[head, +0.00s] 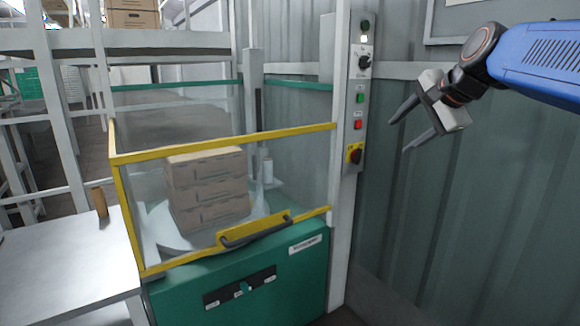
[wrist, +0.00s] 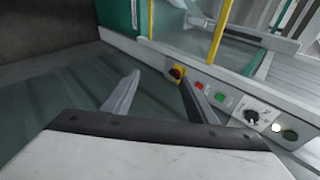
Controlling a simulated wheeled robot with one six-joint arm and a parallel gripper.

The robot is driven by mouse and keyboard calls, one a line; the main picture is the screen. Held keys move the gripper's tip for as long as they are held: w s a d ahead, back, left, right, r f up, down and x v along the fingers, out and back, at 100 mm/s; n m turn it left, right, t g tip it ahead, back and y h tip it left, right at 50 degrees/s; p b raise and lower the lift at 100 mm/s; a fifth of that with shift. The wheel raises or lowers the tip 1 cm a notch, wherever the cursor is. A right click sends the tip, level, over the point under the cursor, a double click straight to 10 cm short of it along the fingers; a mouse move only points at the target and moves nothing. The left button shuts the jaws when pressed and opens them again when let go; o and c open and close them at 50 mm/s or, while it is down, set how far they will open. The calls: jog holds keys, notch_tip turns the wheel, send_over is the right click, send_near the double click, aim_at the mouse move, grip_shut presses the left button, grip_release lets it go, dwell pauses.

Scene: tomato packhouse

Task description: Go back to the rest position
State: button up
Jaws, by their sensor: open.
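My gripper (head: 403,130) is at the upper right of the head view, on the end of my blue arm. Its two fingers are spread apart with nothing between them. It hangs in the air to the right of the control panel (head: 358,118), in front of the grey-green wall. In the wrist view the open fingers (wrist: 160,95) show too, with the panel's row of buttons (wrist: 222,97) behind and to the right of them. The panel carries a black knob, a green button, a red button and a yellow-and-red rotary switch (head: 354,153). I see no contact between the fingers and the panel.
A wrapping machine with a yellow-framed clear guard (head: 220,143) and green base (head: 240,290) stands at the centre. Stacked cartons (head: 207,190) sit on its round turntable (head: 162,228). A pale table (head: 65,260) with a small brown object (head: 100,202) is at left.

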jog(key=s+f+n+g+h, duration=0.1)
jog(key=s+f+n, duration=0.5)
jog(key=s+f, duration=0.8)
jog(key=s+d+f+n+g+h, duration=0.1)
jog(key=s+f+n+g, duration=0.2)
jog(key=s+f+n, duration=0.4)
jog(key=s+f, duration=0.8)
jog(key=f, duration=0.3)
jog(key=shift+s+f+g+h, duration=0.15)
jog(key=shift+s+g+h, duration=0.15)
jog(key=shift+h, duration=0.1)
jog(key=shift+w, duration=0.1)
